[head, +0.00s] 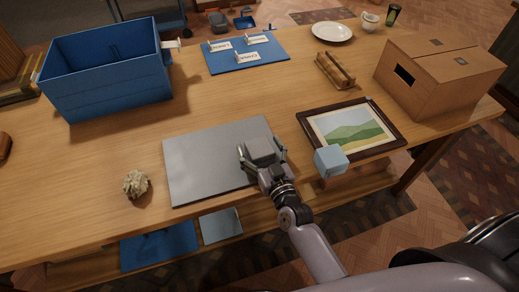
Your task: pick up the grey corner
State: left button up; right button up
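A grey block (263,152), the only small grey piece I see, is on or just above the grey mat (202,165) near its right side. I cannot tell whether this is the grey corner that the task names. My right gripper (263,158) comes in from the lower right, with one finger on each side of the block. Whether the fingers press on it is too small to tell. The block's near lower part is partly hidden by the gripper. My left gripper is not in view.
A light blue cube (330,160) is at the near left corner of the framed picture (310,122). A rock (136,184) lies left of the mat. A blue crate (105,85), a cardboard box (440,85) and a blue mat with labels (275,66) stand farther back.

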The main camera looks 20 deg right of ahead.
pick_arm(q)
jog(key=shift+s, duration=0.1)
pick_arm(e)
jog(key=c, duration=1)
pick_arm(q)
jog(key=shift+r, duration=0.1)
pick_arm(e)
jog(key=shift+o, duration=0.2)
jog(key=shift+r, duration=0.1)
